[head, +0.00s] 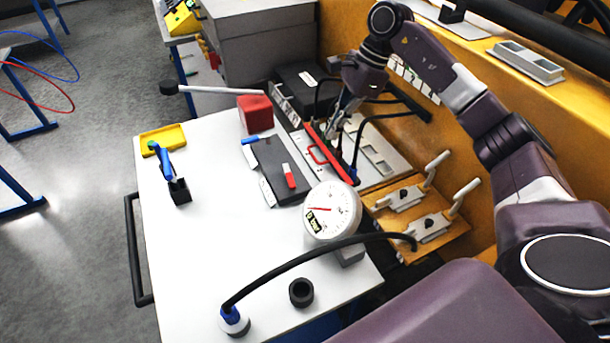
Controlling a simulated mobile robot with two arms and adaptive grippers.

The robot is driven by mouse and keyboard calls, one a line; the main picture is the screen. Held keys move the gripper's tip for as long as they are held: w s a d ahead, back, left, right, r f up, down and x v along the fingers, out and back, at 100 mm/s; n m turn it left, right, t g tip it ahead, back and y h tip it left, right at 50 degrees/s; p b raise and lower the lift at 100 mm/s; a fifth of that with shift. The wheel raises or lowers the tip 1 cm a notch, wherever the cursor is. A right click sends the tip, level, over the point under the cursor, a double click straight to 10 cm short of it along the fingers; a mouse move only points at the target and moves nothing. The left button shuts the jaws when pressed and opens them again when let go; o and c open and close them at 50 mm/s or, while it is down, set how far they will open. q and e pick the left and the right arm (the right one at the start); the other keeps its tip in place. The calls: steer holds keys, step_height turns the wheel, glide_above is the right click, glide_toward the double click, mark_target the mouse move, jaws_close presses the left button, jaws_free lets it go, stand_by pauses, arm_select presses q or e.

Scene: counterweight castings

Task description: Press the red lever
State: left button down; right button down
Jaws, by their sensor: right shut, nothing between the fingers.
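A red block (256,113) stands at the back of the white table, with a pale rod ending in a black knob (168,88) reaching left from its top. A dark box (272,165) on the table carries a small red tab (289,176) and a blue tab (250,141). A long red bar with a loop handle (319,153) lies right of the box. I cannot tell which red part is the lever. My right gripper (338,123) is shut and empty, above the far part of the red bar; contact is unclear. My left gripper is not in view.
A white gauge (332,209) stands near the table's right edge. A black cable arches from a plug (233,320) to a wooden board with two toggle clamps (402,198). A yellow tray (162,139) and blue-handled clamp (168,165) stand left.

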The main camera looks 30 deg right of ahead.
steer(key=f+b, duration=0.3)
steer(key=f, duration=0.1)
steer(key=shift+w+d+f+b, duration=0.15)
steer(key=shift+w+f+b, duration=0.05)
steer(key=shift+f+b, duration=0.15)
